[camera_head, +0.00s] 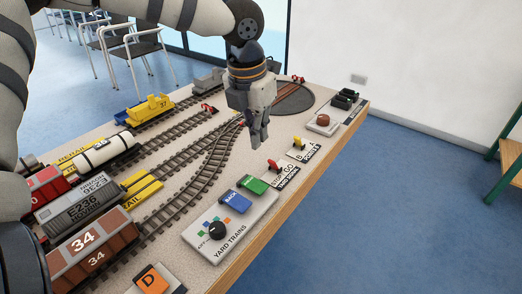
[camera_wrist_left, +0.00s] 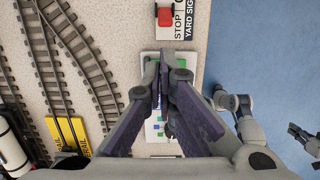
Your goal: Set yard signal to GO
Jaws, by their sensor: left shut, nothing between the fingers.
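The yard signal has a small red lever (camera_head: 274,165) beside a black-and-white label plate (camera_head: 287,176), near the table's front edge. In the left wrist view its red top (camera_wrist_left: 164,15) is at the upper edge, next to a label (camera_wrist_left: 182,20) reading STOP and YARD SIG; the rest is cut off. The lever's exact position is too small to tell. My left gripper (camera_head: 259,140) points down above the table, apart from the lever and farther back in the head view. Its fingers (camera_wrist_left: 158,70) are shut and empty.
The YARD TRAINS panel (camera_head: 232,228) has a black knob, a blue BACK button and a green button. A yellow lever (camera_head: 299,143) and a brown-red knob (camera_head: 323,119) stand farther along the edge. Tracks (camera_head: 195,160) with several wagons fill the left side.

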